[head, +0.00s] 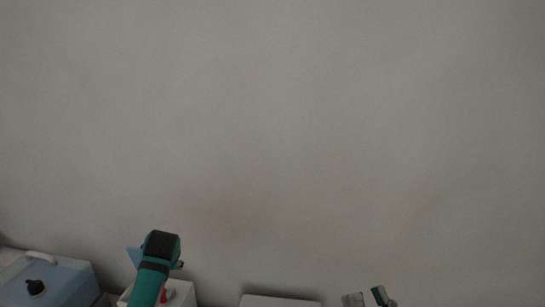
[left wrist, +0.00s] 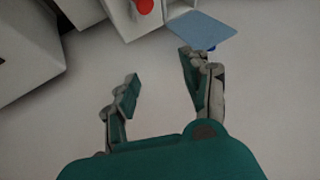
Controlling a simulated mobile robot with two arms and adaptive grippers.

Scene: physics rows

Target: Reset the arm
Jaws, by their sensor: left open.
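My left gripper (left wrist: 158,82) shows in the left wrist view with its two teal and grey fingers spread apart and nothing between them. In the head view, a teal and black part of my left arm rises at the lower left; its fingers cannot be made out there. My right gripper (head: 367,297) shows only as two fingertips at the bottom edge of the head view. The tips stand apart with no object visible between them; the rest of it is cut off.
A blue-topped box (head: 68,284) with a black knob (head: 36,287) stands at the lower left. A white box (head: 280,300) shows at the bottom middle. A blue panel (left wrist: 203,29) and a red object (left wrist: 145,6) lie beyond the left fingers. A plain grey surface fills most of the head view.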

